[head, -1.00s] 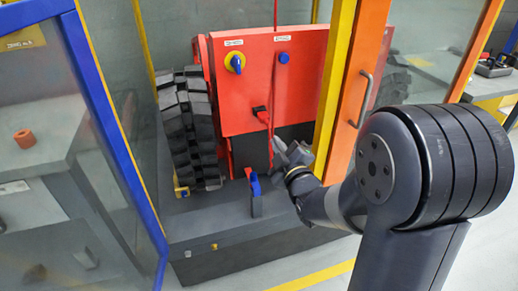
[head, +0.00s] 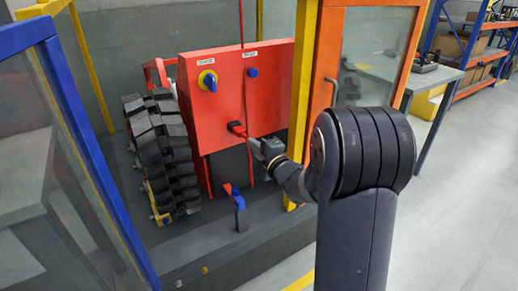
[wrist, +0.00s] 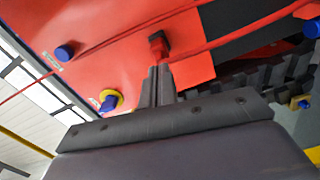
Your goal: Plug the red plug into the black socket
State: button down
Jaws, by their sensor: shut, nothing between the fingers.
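The red plug (head: 242,133) sits at the black socket (head: 235,126) on the front of the red panel. In the wrist view the red plug (wrist: 156,44) shows against the black socket (wrist: 163,38), just beyond my fingertips. It appears seated in the socket, but its depth cannot be told. A red cable (head: 248,163) hangs near it. My gripper (head: 257,146) is just right of and below the plug. In the wrist view its fingers (wrist: 158,72) are shut together and empty, pointing at the plug; whether they touch it is unclear.
The red panel (head: 218,92) carries a yellow-and-blue knob (head: 208,81) and a blue button (head: 252,72). A blue-and-red lever (head: 238,198) stands below. A black track (head: 165,150) is at left. A yellow post (head: 303,80) and orange door frame (head: 330,45) stand right of the panel.

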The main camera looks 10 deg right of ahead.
jog(key=shift+x, duration=0.85)
jog(key=shift+w+a, duration=0.1)
jog(key=shift+w, duration=0.1)
jog(key=shift+w+r, duration=0.15)
jog(key=shift+r, duration=0.05)
jog(key=shift+f+b, duration=0.1)
jog(key=shift+b, duration=0.25)
jog(key=shift+s+f, duration=0.1)
jog(key=shift+s, duration=0.2)
jog(key=shift+b+v, duration=0.7)
jog(key=shift+v, duration=0.3)
jog(key=p+v, duration=0.1)
jog(key=v, duration=0.9)
jog(key=shift+s, duration=0.25)
